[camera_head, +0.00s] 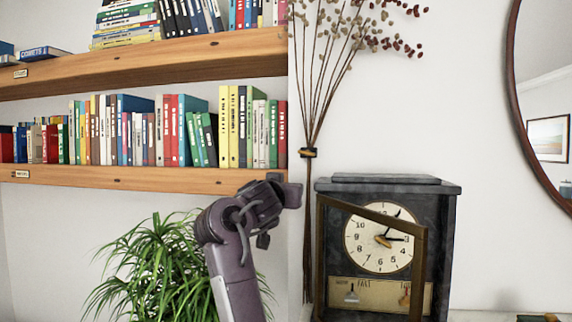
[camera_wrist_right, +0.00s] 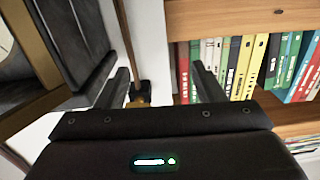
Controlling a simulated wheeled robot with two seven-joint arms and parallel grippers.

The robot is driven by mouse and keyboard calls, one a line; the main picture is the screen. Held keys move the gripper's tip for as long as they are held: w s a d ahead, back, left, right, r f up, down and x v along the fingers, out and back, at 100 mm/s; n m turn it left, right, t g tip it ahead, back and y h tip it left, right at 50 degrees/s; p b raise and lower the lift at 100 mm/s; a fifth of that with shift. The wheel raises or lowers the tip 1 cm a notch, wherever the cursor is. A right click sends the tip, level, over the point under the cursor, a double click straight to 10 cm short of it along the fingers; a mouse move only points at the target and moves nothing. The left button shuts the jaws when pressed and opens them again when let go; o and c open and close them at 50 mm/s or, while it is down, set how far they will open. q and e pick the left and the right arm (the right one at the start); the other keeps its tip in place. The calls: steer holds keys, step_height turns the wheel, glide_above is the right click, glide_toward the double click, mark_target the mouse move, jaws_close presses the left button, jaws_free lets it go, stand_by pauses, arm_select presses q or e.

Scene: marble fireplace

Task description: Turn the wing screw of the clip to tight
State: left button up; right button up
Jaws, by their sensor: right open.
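The clip (camera_head: 308,153), dark with a brass-coloured band, sits around the bundle of dried stems against the white wall. In the right wrist view, which is upside down, the clip (camera_wrist_right: 140,98) shows just beyond the gripper, nearer the left-hand finger. Its wing screw is too small to make out, so I cannot tell its setting. My right gripper (camera_wrist_right: 162,82) is open, with nothing held between its fingers. In the head view the right arm rises from the bottom, its dark end (camera_head: 291,194) below and left of the clip. My left gripper is not in view.
A dark clock (camera_head: 440,225) with its framed glass door (camera_head: 421,275) swung open stands right of the stems (camera_head: 308,215). Bookshelves (camera_head: 130,178) are on the left, above a green plant (camera_head: 150,265). A round mirror (camera_head: 550,100) hangs at right. Wall above the clock is mostly clear.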

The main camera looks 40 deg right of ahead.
steer(key=m, duration=0.2)
glide_toward(306, 152)
steer(key=w, duration=0.1)
steer(key=p+x, duration=0.2)
steer(key=x, duration=0.1)
steer(key=p+x, duration=0.2)
steer(key=x, duration=0.2)
steer(key=shift+s+d+r+p, duration=0.1)
steer(key=shift+d+r+p, duration=0.1)
steer(key=shift+d+p, duration=0.2)
steer(key=shift+w+d+f, duration=0.15)
steer(key=shift+w+d, duration=0.2)
steer(key=shift+d, duration=0.2)
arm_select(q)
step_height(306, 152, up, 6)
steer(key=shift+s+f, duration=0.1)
arm_select(e)
steer(key=shift+c, duration=0.9)
steer(key=c, duration=0.8)
